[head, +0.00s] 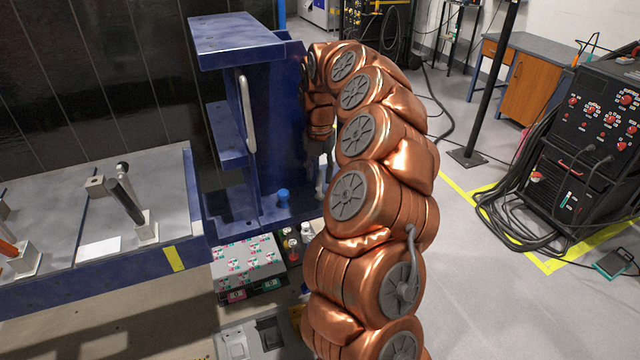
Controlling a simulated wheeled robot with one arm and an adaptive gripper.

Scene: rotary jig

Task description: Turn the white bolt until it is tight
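The blue rotary jig (277,130) stands at the middle left, an upright frame with shelves. A pale, thin upright piece (321,187) shows at its lower right, partly behind my arm. It may be the white bolt, but it is too small to be sure. My copper-coloured arm curves up and over, with its end pointing down beside the jig's right side. My gripper (327,150) is small, dark and mostly hidden by my own arm, just above the pale piece. I cannot see whether its fingers are open or shut, or touching anything.
A pale bar handle (247,113) is on the jig's front, and a blue knob (283,198) sits on its lower ledge. A metal table (60,230) with clamps is at left. Boxes (248,262) and bottles sit below. A black welding machine (590,150) with cables stands right.

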